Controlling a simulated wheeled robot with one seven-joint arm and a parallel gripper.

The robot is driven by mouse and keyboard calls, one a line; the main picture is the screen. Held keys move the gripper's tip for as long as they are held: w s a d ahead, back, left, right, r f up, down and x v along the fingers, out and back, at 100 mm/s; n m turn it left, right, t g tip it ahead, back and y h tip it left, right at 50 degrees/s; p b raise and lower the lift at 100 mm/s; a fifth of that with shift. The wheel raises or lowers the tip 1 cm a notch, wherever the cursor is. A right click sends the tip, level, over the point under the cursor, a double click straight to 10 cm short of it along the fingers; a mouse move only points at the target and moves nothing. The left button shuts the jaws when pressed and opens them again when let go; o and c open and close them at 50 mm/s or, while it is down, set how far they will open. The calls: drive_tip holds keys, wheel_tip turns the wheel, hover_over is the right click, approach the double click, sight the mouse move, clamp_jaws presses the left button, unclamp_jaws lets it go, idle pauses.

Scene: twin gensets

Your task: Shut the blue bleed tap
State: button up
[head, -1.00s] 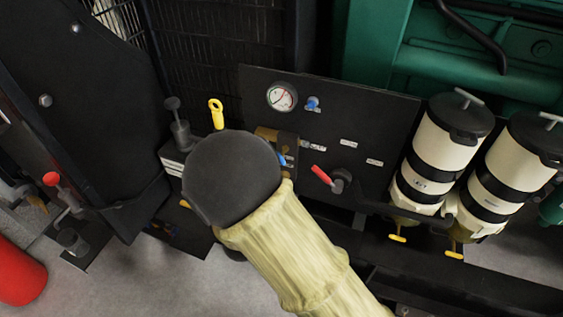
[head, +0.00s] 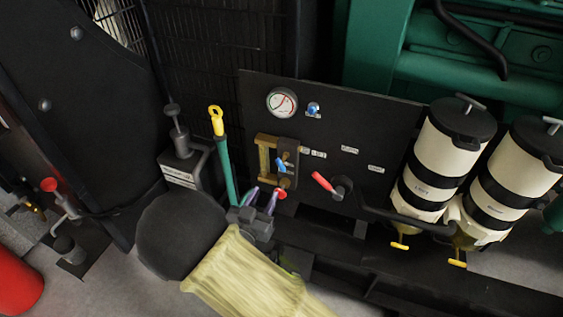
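Two blue parts show on the black panel (head: 400,115) in the head view. A blue lever (head: 281,166) sits on the brass fitting (head: 264,160) at the panel's left side. A small blue knob (head: 313,109) sits beside the round gauge (head: 282,102). The labels are too small to read, so I cannot tell which is the bleed tap. My gripper (head: 262,194) is below the blue lever and apart from it. Its two purplish fingers point up towards the panel with a gap between them, and nothing shows between them.
A red lever (head: 323,182) is right of the brass fitting, and a red knob (head: 281,195) is close by the fingers. A yellow-topped dipstick (head: 217,120) in a green tube stands left of the gripper. Two cream filter canisters (head: 441,155) (head: 510,170) stand at right.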

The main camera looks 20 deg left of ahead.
sight(282, 161)
drive_tip(key=w, duration=0.9)
drive_tip(key=w+d+p, duration=0.1)
drive_tip(key=w, duration=0.4)
drive_tip(key=shift+c, duration=0.3)
